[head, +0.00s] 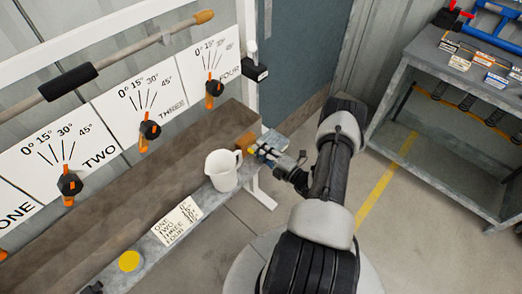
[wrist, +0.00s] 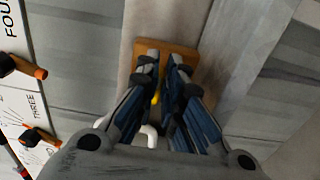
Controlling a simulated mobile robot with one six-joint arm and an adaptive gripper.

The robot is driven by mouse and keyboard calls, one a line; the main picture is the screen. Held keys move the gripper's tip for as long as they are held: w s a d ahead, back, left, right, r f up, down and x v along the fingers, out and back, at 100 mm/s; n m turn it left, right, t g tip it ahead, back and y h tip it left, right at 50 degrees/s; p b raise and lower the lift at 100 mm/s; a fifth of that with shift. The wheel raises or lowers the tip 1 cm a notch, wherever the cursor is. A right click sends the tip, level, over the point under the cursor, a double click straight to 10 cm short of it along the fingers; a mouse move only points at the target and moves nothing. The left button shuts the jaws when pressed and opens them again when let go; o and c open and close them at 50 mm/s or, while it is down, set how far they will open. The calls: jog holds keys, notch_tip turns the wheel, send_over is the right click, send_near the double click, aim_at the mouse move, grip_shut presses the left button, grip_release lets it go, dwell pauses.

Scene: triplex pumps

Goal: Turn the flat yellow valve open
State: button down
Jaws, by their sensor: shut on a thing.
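The flat yellow valve (head: 251,150) shows as a small yellow bit at the tips of my gripper (head: 260,149), beside a brown block at the right end of the bench. In the wrist view, a bit of yellow valve (wrist: 156,97) shows between the two blue-grey fingers of my gripper (wrist: 164,62). The fingers are close together and shut on the valve, in front of the brown block (wrist: 188,50). Most of the valve is hidden by the fingers, so its exact angle cannot be told.
A white pitcher (head: 222,171) stands close to my gripper on the left. A yellow disc (head: 130,261) and a paper list (head: 176,222) lie along the ledge. Orange-handled valves (head: 150,131) line the angle charts. A metal shelf (head: 455,110) stands at right; the floor between is clear.

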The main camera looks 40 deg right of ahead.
dwell(0.3)
jog(key=c, duration=1.7)
grip_release()
jog(key=shift+s, duration=0.1)
jog(key=s, duration=0.8)
jog(key=s+d, duration=0.1)
jog(key=s, duration=0.3)
jog(key=shift+w, duration=0.1)
